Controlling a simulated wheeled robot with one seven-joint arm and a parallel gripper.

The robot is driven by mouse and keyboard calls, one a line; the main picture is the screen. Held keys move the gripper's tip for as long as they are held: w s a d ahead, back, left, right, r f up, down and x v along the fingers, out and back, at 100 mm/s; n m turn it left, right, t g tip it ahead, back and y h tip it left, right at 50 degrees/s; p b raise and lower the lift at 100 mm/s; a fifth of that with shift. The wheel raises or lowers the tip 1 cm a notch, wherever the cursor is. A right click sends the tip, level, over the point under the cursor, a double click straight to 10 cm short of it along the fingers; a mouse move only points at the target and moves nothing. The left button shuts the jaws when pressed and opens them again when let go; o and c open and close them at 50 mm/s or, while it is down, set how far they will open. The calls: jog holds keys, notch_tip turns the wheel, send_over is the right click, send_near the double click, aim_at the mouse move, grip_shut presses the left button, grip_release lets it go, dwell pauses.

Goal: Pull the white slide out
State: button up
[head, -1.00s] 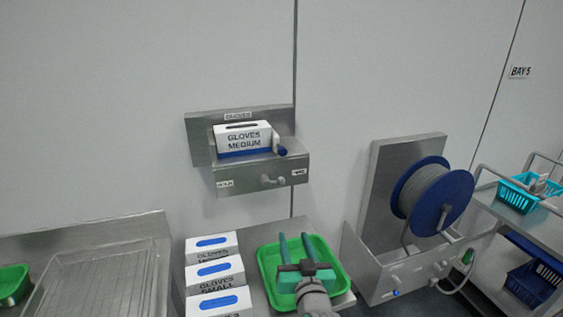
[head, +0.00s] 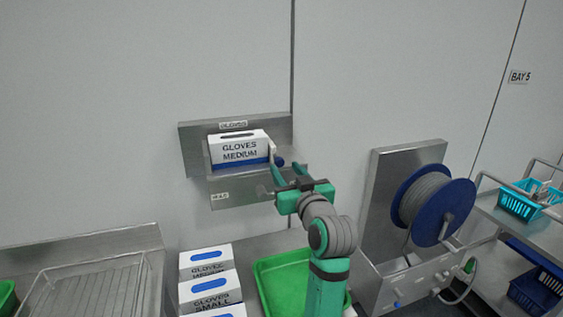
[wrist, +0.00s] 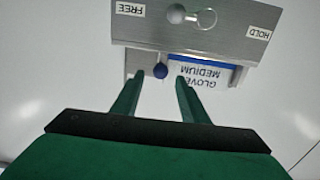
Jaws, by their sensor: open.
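The steel glove holder (head: 232,196) is on the wall, with a knob-like light grey piece (wrist: 176,13) on its front between the FREE (wrist: 130,9) and HOLD (wrist: 258,33) labels. A ring outline (wrist: 207,19) shows beside this piece. I cannot tell surely which part is the white slide. A short pale lever (head: 273,150) with a blue ball end (head: 280,161) stands at the holder's right side; the ball also shows in the wrist view (wrist: 160,71). My green gripper (head: 288,169) is open and empty, in front of the holder's right end. It partly hides the front.
A GLOVES MEDIUM box (head: 239,147) sits in the holder. Below are stacked glove boxes (head: 210,287) and a green tray (head: 284,278). A blue hose reel (head: 434,206) stands to the right. The wall above the holder is clear.

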aim_at(280, 163)
jog(key=x, duration=0.5)
jog(key=shift+a, duration=0.2)
jog(key=shift+w+a, duration=0.1)
jog(key=shift+w, duration=0.45)
grip_shut()
